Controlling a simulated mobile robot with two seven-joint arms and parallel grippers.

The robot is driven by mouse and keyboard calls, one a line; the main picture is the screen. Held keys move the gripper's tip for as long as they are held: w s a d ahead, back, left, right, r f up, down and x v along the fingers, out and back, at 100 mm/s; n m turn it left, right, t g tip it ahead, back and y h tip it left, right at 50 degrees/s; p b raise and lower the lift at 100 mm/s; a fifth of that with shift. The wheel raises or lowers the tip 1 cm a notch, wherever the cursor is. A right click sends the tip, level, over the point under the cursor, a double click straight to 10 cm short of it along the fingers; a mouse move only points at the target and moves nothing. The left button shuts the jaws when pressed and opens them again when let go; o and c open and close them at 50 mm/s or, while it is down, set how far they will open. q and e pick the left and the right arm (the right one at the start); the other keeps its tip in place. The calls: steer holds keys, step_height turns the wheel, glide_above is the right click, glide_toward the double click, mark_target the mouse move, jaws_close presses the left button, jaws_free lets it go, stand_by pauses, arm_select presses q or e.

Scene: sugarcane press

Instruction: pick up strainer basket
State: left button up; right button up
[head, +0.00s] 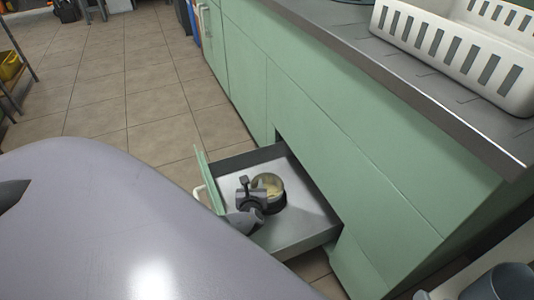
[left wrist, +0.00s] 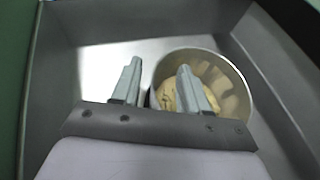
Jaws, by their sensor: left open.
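A round, open metal basket (head: 273,181), which looks like the strainer basket, sits in an open drawer. In the left wrist view the same basket (left wrist: 232,88) has a pale metallic wall and a tan patch at its bottom. My left gripper (head: 250,190) is inside the drawer, at the left side of the basket. In the left wrist view the open gripper (left wrist: 158,70) has one finger outside the rim and the other over the basket's interior. Part of the near rim is hidden by the gripper. I cannot tell whether a finger touches it. My right gripper is not in view.
The drawer (head: 312,222) has grey walls and a green front (head: 203,172) with a white handle. Green cabinets (head: 330,140) stand beside it. A white slotted crate (head: 440,45) is on the grey counter.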

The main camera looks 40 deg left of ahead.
arm_select(q)
steer(key=shift+w+a, duration=0.15)
jaws_close()
stand_by(0.4)
steer(key=shift+r, duration=0.1)
